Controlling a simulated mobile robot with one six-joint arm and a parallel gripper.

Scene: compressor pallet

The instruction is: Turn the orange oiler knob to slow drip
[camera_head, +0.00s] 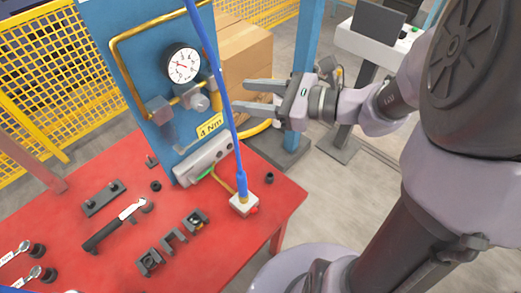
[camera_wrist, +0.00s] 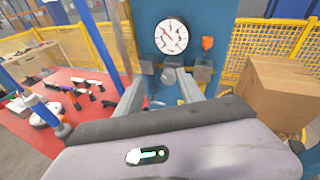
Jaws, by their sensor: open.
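A small orange part, which looks like the oiler knob (camera_wrist: 207,43), shows on the blue panel (camera_wrist: 228,20) to the right of the gauge in the wrist view. A grey block (camera_wrist: 203,70) sits below it. I cannot make out its setting, and I cannot pick it out in the head view. My gripper (camera_head: 240,97) is open and empty, its fingers pointing left toward the panel's fittings. In the wrist view my gripper (camera_wrist: 162,90) has its fingers apart below the gauge, and nothing is between them.
A round gauge (camera_head: 183,65) and yellow pipes are on the panel. A blue hose (camera_head: 226,100) hangs near my fingertips in the head view. The red table (camera_head: 190,265) holds a torque-wrench-like tool (camera_head: 118,222) and several small parts. Cardboard boxes (camera_head: 245,55) stand behind.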

